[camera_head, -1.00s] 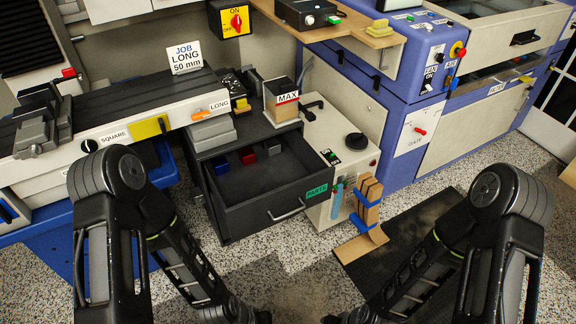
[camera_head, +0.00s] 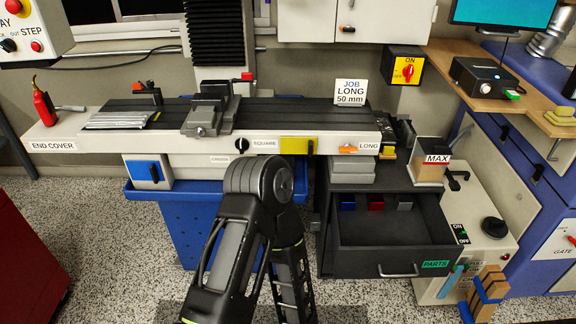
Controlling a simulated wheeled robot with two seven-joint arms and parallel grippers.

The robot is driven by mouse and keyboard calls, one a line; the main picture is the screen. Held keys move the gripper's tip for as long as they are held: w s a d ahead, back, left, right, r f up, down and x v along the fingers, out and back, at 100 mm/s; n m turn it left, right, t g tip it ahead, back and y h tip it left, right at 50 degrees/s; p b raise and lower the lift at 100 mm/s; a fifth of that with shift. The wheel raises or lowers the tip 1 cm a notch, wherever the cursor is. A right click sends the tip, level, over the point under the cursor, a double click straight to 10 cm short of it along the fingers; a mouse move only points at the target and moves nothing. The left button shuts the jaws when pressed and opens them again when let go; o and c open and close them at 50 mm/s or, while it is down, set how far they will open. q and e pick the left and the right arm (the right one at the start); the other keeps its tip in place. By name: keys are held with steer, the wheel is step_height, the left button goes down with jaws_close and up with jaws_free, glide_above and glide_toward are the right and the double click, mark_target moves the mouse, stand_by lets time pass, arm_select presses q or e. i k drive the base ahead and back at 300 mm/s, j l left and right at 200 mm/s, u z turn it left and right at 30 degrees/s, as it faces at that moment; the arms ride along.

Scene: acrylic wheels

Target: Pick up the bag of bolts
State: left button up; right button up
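I cannot make out a bag of bolts in this view. The open dark drawer (camera_head: 385,240) labelled PARTS holds a blue block (camera_head: 347,202), a red block (camera_head: 376,202) and a grey block (camera_head: 404,202) along its back; the rest of its floor looks bare. My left arm rises at the bottom middle, in front of the blue cabinet and left of the drawer. Its gripper is out of view. My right arm and gripper are out of view.
A long machine bed (camera_head: 200,143) with a vise (camera_head: 208,110) spans the back. A blue cabinet (camera_head: 190,225) stands below it. A wooden shelf (camera_head: 500,105) with a black box (camera_head: 487,78) is at right. Speckled floor (camera_head: 110,240) is clear at left.

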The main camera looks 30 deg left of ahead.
mark_target(118, 120)
steer(key=u, duration=2.2)
steer(key=i+j+z, duration=0.1)
steer(key=z, duration=0.35)
steer(key=j+z, duration=0.15)
steer(key=z, duration=0.25)
steer(key=i+j+z, duration=0.1)
steer(key=z, duration=0.35)
steer(key=j+z, duration=0.3)
steer(key=z, duration=0.15)
steer(key=j+z, duration=0.15)
steer(key=j, duration=0.4)
steer(key=j+z, duration=0.15)
steer(key=j, duration=0.4)
steer(key=k+j+z, duration=0.15)
steer(key=j, duration=0.4)
steer(key=k+j+z, duration=0.15)
steer(key=j, duration=0.4)
